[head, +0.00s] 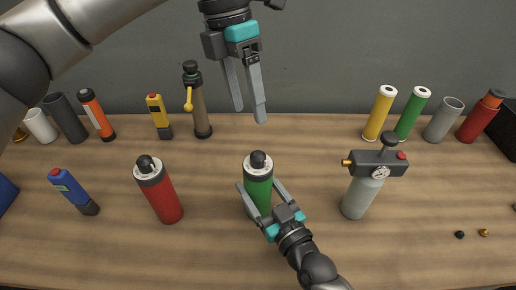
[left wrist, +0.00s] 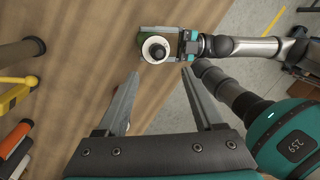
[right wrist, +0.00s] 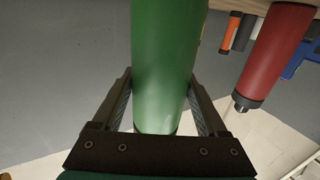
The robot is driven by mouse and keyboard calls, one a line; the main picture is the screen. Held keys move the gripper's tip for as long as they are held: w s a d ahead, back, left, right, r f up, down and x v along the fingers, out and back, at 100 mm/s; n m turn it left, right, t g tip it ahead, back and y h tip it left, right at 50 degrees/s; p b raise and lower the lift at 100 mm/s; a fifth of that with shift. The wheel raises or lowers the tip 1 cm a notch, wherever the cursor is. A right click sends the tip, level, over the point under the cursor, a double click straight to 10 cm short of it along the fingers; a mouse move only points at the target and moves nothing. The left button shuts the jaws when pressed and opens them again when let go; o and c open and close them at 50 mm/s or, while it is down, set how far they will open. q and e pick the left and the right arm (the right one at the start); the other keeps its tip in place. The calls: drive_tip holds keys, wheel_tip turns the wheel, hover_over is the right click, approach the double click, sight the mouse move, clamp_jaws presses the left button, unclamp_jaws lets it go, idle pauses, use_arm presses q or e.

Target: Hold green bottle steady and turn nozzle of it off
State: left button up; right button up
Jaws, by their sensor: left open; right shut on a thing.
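The green bottle (head: 259,190) stands upright at the front middle of the wooden table, with a white collar and a black nozzle knob (head: 259,159) on top. My right gripper (head: 261,193) is shut around its body from the front right. In the right wrist view the green body (right wrist: 164,60) fills the space between the fingers. My left gripper (head: 252,113) is open and empty, fingers pointing down, above and behind the bottle. In the left wrist view the bottle top and its knob (left wrist: 157,52) show beyond and between the fingertips (left wrist: 160,73).
A red bottle (head: 160,192) with a similar knob stands left of the green one. A grey cylinder with a gauge (head: 362,190) stands to the right. Several tools and tubes line the back edge, including a brown bottle with a yellow lever (head: 200,105). A blue device (head: 73,190) is front left.

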sight(258, 155)
use_arm(q)
drive_tip(key=f+n, duration=0.3)
drive_tip(key=n, duration=0.5)
drive_tip(key=s+d+f+n+t+y, duration=0.1)
drive_tip(key=f+n, duration=0.3)
drive_tip(key=n, duration=0.4)
drive_tip(key=d+f+n+y, duration=0.1)
drive_tip(key=f+n, duration=0.2)
drive_tip(key=n, duration=0.5)
drive_tip(key=shift+s+f+t, duration=0.15)
drive_tip(key=shift+s+t, duration=0.05)
drive_tip(key=shift+t, duration=0.2)
clamp_jaws()
idle(0.4)
